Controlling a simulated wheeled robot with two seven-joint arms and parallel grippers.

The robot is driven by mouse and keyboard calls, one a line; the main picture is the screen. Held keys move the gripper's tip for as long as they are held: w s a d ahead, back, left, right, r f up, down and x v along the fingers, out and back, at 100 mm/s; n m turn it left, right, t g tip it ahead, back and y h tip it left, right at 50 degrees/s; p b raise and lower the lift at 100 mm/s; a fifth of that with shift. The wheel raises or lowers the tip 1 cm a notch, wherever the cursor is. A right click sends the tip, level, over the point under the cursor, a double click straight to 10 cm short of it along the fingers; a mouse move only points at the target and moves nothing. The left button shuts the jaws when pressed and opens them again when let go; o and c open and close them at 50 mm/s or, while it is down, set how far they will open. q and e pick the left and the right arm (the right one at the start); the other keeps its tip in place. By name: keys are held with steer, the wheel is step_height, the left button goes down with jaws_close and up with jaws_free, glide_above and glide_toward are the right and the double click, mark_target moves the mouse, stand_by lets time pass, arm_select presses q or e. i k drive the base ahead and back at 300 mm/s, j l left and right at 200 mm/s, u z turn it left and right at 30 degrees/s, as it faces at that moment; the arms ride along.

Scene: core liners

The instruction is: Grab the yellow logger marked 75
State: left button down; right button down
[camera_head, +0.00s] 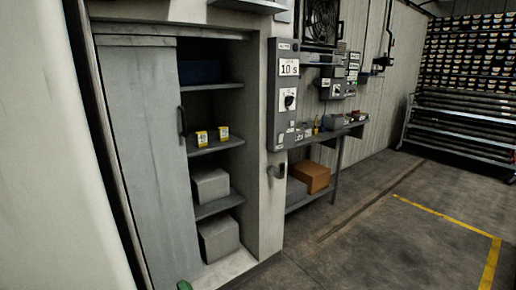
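Two small yellow loggers with pale marked faces stand side by side on a middle shelf of the grey cabinet. The left logger (201,138) is near the sliding door, and the right logger (223,132) is a little further along the shelf. Their numbers are too small to read surely, so I cannot tell which one is marked 75. Neither of my grippers is in view.
The cabinet door (150,150) covers the cabinet's left part. Grey boxes (210,185) sit on lower shelves. Right of the cabinet are a control panel (286,100), a bench (330,133) with small items, and a brown box (311,177). The floor (400,240) at right is clear.

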mark_target(224, 135)
steer(key=i+l+u, duration=0.15)
steer(key=l, duration=0.2)
steer(key=i+l+u, duration=0.1)
steer(key=l, duration=0.25)
steer(key=i+l+u, duration=0.15)
steer(key=i+l, duration=0.1)
steer(key=l, duration=0.1)
